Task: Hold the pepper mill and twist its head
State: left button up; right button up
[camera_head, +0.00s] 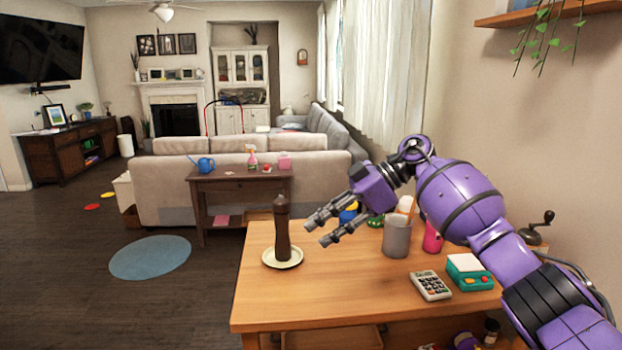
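The pepper mill (282,232) is dark brown and stands upright on a small cream plate (289,263) near the left side of the wooden table. Its narrower head is at the top. My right gripper (314,233) comes in from the right at about the height of the mill's body. Its two grey fingers are apart with nothing between them, and they point left toward the mill. The fingertips show just right of the mill, with a small gap in the picture. My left gripper is not in this view.
A coffee grinder (535,230) stands at the right. The table's front left is clear.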

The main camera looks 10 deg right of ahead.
aim_at(281, 205)
jog(key=i, duration=0.95)
